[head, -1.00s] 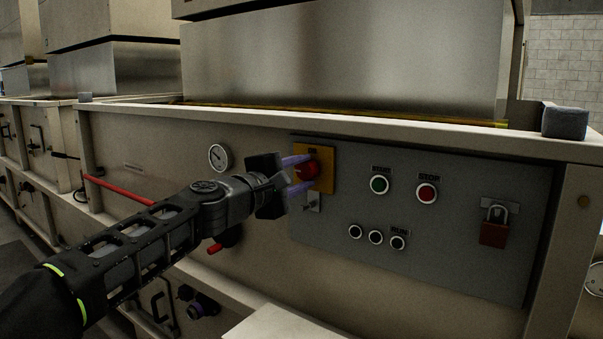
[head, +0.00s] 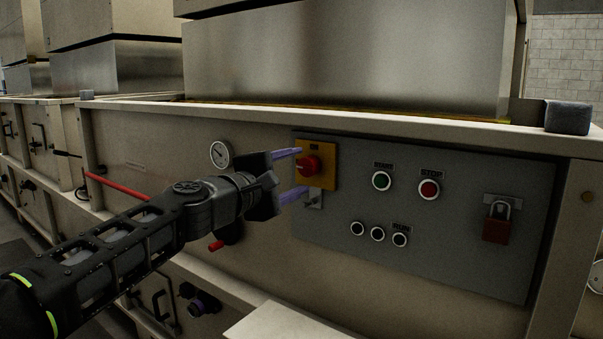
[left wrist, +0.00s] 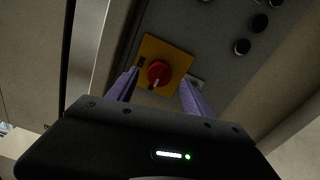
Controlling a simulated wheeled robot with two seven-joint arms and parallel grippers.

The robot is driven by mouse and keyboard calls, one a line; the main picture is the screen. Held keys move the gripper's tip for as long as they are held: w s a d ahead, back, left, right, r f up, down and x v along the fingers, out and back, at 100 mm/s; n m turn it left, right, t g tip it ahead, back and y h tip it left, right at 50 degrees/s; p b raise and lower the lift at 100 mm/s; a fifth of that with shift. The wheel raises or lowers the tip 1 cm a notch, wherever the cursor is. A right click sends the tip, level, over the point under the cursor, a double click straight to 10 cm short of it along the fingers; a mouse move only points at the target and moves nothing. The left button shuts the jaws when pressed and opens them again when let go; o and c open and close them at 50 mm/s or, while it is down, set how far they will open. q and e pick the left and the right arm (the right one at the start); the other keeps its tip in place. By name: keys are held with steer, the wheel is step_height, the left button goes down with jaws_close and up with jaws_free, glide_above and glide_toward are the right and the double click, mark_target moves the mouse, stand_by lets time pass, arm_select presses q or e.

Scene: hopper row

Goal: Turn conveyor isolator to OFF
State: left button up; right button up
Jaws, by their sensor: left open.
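The conveyor isolator is a red rotary knob (head: 308,166) on a yellow plate (head: 328,155), at the left end of a grey control panel (head: 455,245). In the left wrist view the red knob (left wrist: 158,73) shows between the fingers, with a pale mark at its lower edge; the yellow plate (left wrist: 177,51) is behind it. My left gripper (head: 290,174) is open, its two purple fingers spread above and below the knob's left side in the head view. I cannot tell whether a finger touches the knob. My right gripper is not in view.
A gauge (head: 220,153) and a red bar (head: 118,187) are left of the panel. A pale ledge (head: 275,322) juts out below.

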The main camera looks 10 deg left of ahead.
arm_select(q)
steer(key=shift+v, duration=2.35)
steer(key=shift+o, duration=0.3)
